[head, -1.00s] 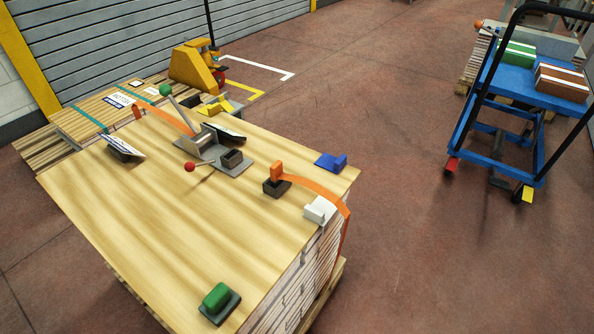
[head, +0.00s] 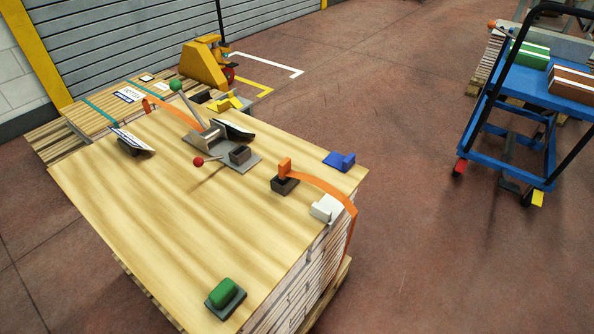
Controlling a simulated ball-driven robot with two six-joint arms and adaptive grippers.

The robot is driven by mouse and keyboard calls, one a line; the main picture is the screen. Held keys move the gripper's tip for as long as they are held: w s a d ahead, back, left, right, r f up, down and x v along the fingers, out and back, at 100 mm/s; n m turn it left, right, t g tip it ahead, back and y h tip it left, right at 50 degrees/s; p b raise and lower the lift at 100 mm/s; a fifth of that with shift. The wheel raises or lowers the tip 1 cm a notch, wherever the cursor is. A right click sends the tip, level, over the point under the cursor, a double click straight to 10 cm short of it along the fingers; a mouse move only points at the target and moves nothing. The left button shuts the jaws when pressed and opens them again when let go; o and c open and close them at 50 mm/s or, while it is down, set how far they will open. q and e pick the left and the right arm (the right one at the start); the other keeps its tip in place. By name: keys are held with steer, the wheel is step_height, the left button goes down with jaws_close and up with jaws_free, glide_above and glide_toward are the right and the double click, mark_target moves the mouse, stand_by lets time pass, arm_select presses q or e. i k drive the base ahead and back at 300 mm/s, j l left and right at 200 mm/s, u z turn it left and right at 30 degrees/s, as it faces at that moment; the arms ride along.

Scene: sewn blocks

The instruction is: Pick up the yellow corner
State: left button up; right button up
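The yellow corner (head: 226,103) is a small L-shaped block at the back edge of the wooden tabletop (head: 170,230), behind the grey strapping device. A dark angled plate stands just in front of it. A blue corner (head: 340,161) sits at the right edge of the top, and a white corner (head: 326,208) sits at the right front edge beside the orange strap. Neither of my grippers shows in the head view.
The grey device (head: 222,149) has a green-knobbed lever and a red-knobbed lever. An orange strap (head: 325,184) hangs over the right edge. A green block (head: 223,293) sits near the front. A blue cart (head: 520,110) stands at right, with open floor between.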

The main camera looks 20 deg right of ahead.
mark_target(218, 106)
steer(key=k+l, duration=0.1)
steer(key=l, duration=0.2)
steer(key=i+l+u, duration=0.1)
steer(key=l+u, duration=0.25)
steer(key=l, duration=1.1)
steer(key=k+l+u, duration=0.1)
steer(key=l+u, duration=0.25)
steer(key=l, duration=1.1)
steer(key=i+l+u, duration=0.1)
steer(key=l, duration=0.2)
steer(key=i+l+u, duration=0.25)
steer(key=i+l, duration=0.15)
steer(key=l, duration=0.25)
steer(key=i+l+u, duration=0.1)
steer(key=l, duration=0.25)
steer(key=i+l+u, duration=0.15)
steer(key=l, duration=0.15)
steer(key=i+l+u, duration=0.1)
steer(key=l, duration=0.3)
